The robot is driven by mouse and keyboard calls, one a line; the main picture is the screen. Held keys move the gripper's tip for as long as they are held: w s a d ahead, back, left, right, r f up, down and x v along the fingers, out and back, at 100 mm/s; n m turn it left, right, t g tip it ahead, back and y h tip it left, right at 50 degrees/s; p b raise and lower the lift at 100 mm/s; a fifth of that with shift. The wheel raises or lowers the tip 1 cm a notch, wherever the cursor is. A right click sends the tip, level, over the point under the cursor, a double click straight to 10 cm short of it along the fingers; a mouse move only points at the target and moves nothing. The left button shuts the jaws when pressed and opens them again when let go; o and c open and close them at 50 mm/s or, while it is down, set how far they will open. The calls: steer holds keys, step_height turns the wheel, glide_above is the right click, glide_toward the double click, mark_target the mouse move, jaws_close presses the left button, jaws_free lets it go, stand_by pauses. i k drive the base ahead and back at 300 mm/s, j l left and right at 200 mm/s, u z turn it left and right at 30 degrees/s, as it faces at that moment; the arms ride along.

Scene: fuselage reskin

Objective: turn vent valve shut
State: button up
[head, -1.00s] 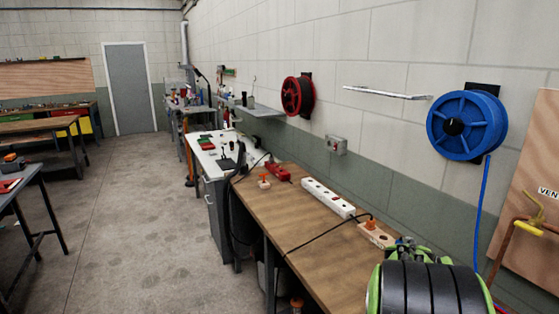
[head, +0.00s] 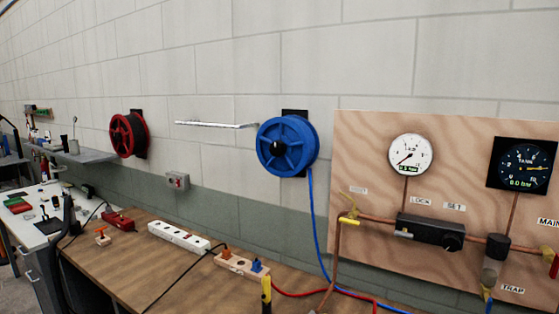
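The vent valve has a small yellow lever (head: 349,221) and sits at the left end of the copper piping on a plywood panel (head: 375,265). A small label (head: 358,190), faint in this view, is just above it. The lever lies close to level, near the bend where a copper pipe (head: 334,262) runs down. A brass-coloured piece rises just above the lever. I cannot tell from this view whether the valve is open or shut. My gripper is not in view.
The panel also carries a white gauge (head: 410,155), a dark gauge (head: 522,165) and a black regulator (head: 430,232). A blue hose reel (head: 287,146) hangs left of it. The wooden bench (head: 150,262) below holds power strips and cables. A yellow-and-black item (head: 266,295) stands at its front.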

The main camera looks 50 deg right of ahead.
mark_target(351, 221)
steer(key=z, duration=2.4)
